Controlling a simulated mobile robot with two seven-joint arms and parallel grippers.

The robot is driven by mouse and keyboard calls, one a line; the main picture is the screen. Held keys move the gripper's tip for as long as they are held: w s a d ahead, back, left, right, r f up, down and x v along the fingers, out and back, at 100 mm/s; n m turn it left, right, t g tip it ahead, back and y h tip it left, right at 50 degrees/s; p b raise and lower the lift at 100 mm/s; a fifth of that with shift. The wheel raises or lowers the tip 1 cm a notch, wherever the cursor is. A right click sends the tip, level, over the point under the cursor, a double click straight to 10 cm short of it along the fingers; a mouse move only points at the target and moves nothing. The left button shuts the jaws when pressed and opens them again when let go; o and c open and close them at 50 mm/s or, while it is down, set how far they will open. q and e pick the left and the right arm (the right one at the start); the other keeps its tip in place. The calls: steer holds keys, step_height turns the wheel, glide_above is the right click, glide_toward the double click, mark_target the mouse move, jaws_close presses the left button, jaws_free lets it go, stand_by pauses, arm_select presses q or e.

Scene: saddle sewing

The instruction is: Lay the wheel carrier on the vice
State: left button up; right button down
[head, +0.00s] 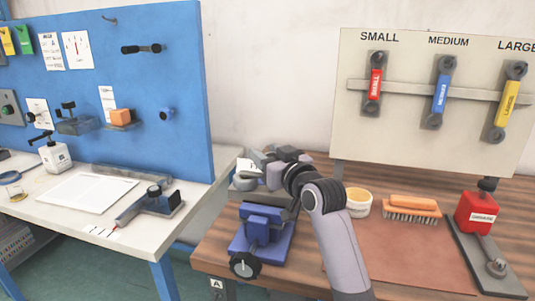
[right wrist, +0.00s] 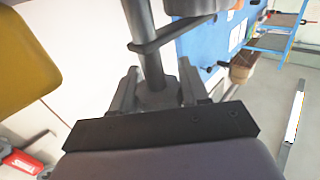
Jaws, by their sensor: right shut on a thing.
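The blue vice (head: 262,230) stands on the wooden bench, left of my right arm, with a black round knob at its front. My right gripper (right wrist: 157,88) is shut on a dark grey upright rod with a collar (right wrist: 150,55) in the right wrist view. This may be the wheel carrier; only part of it shows, and I cannot tell its full shape. In the head view my right wrist is behind and above the vice, and the held part is hard to make out. The held thing is apart from the vice. My left gripper is not in view.
On the bench are a cream tub (head: 358,203), a brush (head: 411,208) and a red can (head: 477,213). A board holds red (head: 375,84), blue (head: 441,93) and yellow (head: 507,103) handles. The white table (head: 60,222) carries a grey tool (head: 150,204).

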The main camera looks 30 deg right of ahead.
steer(key=shift+f, duration=0.3)
steer(key=shift+c, duration=2.4)
jaws_free()
steer(key=shift+f, duration=0.2)
steer(key=shift+s+a+r+b, duration=0.15)
steer(key=shift+s+b, duration=0.1)
steer(key=shift+s, duration=1.55)
steer(key=shift+s+a+b, duration=0.1)
steer(key=shift+s+b, duration=0.15)
steer(key=shift+s, duration=1.55)
